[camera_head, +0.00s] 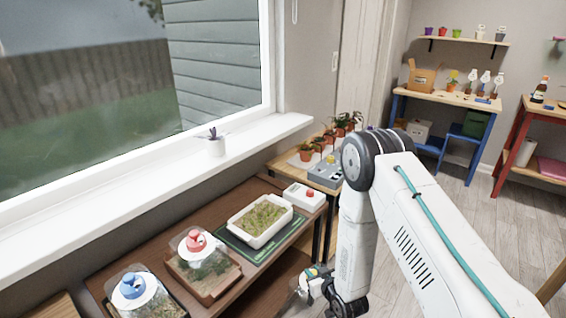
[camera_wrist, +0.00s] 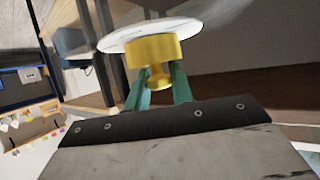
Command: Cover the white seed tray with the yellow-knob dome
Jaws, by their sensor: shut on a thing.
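The white seed tray (camera_head: 240,236), full of green seedlings, stands uncovered on a green mat (camera_head: 236,252) on the brown bench. In the wrist view my gripper (camera_wrist: 158,78) has its green fingers shut on the stem of the yellow knob (camera_wrist: 152,52). The dome's white top (camera_wrist: 130,35) shows beyond the knob; its clear wall is hard to make out. In the head view my gripper (camera_head: 316,274) is low at the bottom, in front of the bench and to the right of the tray. The dome there is mostly cut off or hidden.
A red-knob dome (camera_head: 196,242) and a blue-knob dome (camera_head: 132,287) cover trays left of the white one. A white box with a red button (camera_head: 304,197) sits close behind its right end. Potted plants (camera_head: 318,150) stand on a wooden table beyond.

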